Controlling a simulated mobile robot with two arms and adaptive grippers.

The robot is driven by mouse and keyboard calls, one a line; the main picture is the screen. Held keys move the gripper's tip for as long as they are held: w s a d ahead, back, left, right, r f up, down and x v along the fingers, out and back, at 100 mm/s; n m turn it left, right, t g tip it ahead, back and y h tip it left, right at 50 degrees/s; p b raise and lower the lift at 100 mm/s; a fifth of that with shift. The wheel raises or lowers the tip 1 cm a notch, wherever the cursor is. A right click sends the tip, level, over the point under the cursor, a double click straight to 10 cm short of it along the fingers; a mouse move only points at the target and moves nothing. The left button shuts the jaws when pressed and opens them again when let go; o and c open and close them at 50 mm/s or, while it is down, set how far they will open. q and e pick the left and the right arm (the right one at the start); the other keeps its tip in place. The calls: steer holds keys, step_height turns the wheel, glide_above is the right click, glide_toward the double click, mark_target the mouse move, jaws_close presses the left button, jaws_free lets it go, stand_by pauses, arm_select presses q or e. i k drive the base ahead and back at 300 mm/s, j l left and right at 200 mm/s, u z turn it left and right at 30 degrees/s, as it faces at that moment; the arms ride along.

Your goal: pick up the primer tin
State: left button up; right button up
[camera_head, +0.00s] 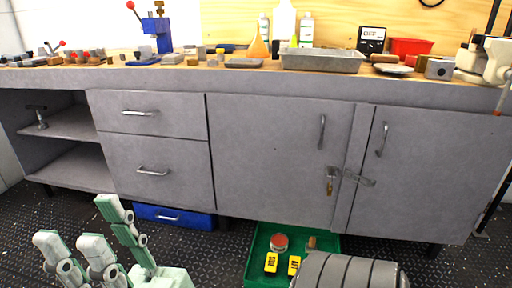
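A small round tin with a red side and a paler top (279,242) stands in a green tray (255,265) on the floor, below the cabinet doors; it looks like the primer tin, but I cannot read a label.
Two yellow-and-black boxes (271,263) and a small brown item (312,243) share the tray. A grey ribbed cylinder (350,272) covers its front right. A blue case (174,217) lies under the drawers. The grey workbench (270,150) stands behind, its top crowded.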

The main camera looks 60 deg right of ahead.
mark_target(279, 242)
steer(key=z, duration=1.65)
